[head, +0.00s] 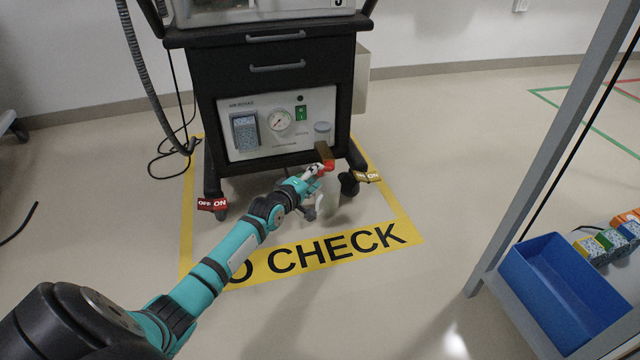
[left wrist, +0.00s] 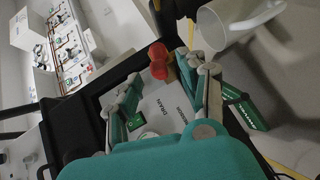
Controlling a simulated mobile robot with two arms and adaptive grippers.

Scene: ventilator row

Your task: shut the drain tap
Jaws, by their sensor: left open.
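The drain tap's red handle (head: 329,165) sits low on the right of the black cart's front, beside a brown block (head: 323,152). In the left wrist view the red handle (left wrist: 158,60) shows at the top middle, near a panel marked DRAIN (left wrist: 165,112). My left gripper (head: 314,172) is open and close to the handle. In the left wrist view its fingers (left wrist: 163,75) stand on either side of the panel, with the handle near their tips. I cannot tell whether they touch it. My right gripper is not in view.
A pale jug (left wrist: 228,22) is near the right finger. The cart's front panel (head: 275,124) has a gauge (head: 279,120) and a green switch (head: 301,113). Red (head: 212,204) and yellow-brown (head: 367,177) caster tags are near the floor. A blue bin (head: 560,290) stands right.

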